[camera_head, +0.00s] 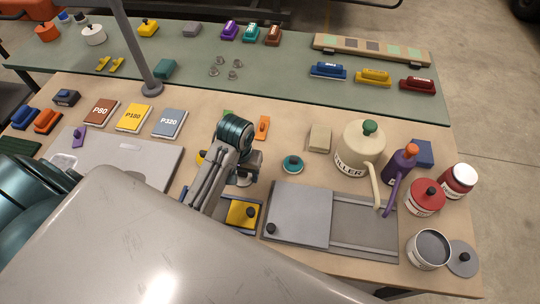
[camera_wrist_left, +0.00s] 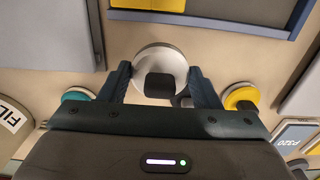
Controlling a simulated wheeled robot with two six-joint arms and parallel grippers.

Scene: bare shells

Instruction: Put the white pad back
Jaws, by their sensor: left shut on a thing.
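The white pad (camera_wrist_left: 150,60) is a round white disc with a black knob, between the fingers of my left gripper (camera_wrist_left: 159,70) in the wrist view. The left gripper (camera_head: 246,170) is shut on it. In the head view only a small part of the white pad (camera_head: 243,181) shows below the gripper, and my arm hides the rest. I cannot tell whether it touches the table. A teal round pad (camera_head: 292,164) lies to its right, and a yellow round pad (camera_head: 200,157) is partly hidden behind my arm to its left. My right gripper is not in view.
A blue-edged tray with a yellow block (camera_head: 243,213) and a grey sliding-lid case (camera_head: 300,214) lie in front. A cream filler can (camera_head: 360,148), a purple bottle (camera_head: 399,167) and red tins (camera_head: 426,197) stand at right. A grey board (camera_head: 150,160) lies at left.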

